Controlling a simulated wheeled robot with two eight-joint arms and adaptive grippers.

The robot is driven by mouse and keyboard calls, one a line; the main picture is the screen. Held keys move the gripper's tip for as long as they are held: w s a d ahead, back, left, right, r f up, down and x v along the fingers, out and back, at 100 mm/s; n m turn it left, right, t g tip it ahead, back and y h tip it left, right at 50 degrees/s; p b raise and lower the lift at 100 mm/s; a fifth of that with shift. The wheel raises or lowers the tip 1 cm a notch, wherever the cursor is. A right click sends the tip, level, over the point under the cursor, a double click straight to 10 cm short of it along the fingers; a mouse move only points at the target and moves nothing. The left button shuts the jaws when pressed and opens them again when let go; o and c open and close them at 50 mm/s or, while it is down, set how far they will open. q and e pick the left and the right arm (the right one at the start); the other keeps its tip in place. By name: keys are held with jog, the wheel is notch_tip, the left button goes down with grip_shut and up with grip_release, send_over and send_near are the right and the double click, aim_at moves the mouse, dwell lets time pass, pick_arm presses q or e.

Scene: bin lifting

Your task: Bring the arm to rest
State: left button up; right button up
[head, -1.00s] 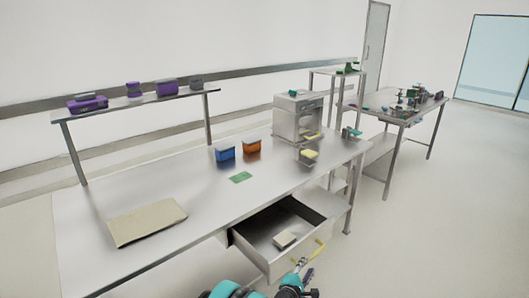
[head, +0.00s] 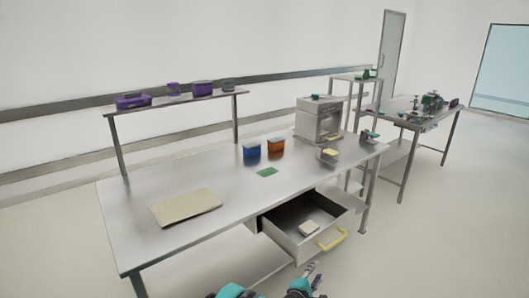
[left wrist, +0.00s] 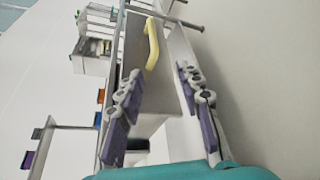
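My left gripper (head: 315,277) is at the bottom of the head view, in front of the open drawer and apart from it. In the left wrist view its two fingers (left wrist: 158,112) are spread wide with nothing between them. The drawer (head: 300,228) is pulled out from under the table, with a pale block (head: 309,228) inside. Its yellow handle (head: 331,239) is free of the gripper; the handle (left wrist: 152,44) also shows beyond the fingers in the left wrist view. My right gripper is not in view.
The metal table (head: 150,240) carries a tan mat (head: 186,207), a blue bin (head: 251,150), an orange bin (head: 276,146), a green card (head: 267,172) and a metal machine (head: 318,122). Purple boxes stand on the raised shelf (head: 180,100). Floor to the right is clear.

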pick_arm(q)
jog(key=s+a+r+m+g+y, duration=0.15)
jog(key=s+a+r+m, duration=0.25)
jog(key=a+r, duration=0.5)
jog(key=s+a+r+m+g+y, duration=0.1)
jog(key=s+a+r+m+y, duration=0.3)
jog(key=a+r, duration=0.5)
jog(key=s+a+f+m+g+y, duration=0.1)
jog(key=s+a+m, duration=0.3)
jog(key=s+a, duration=0.5)
jog(key=s+a+f+m+g+y, duration=0.1)
jog(key=s+a+m+g+y, duration=0.1)
jog(key=s+a+m, duration=0.3)
jog(key=s+a, duration=0.4)
jog(key=s, duration=0.7)
jog(key=shift+s+a, duration=0.2)
jog(key=shift+s, duration=0.1)
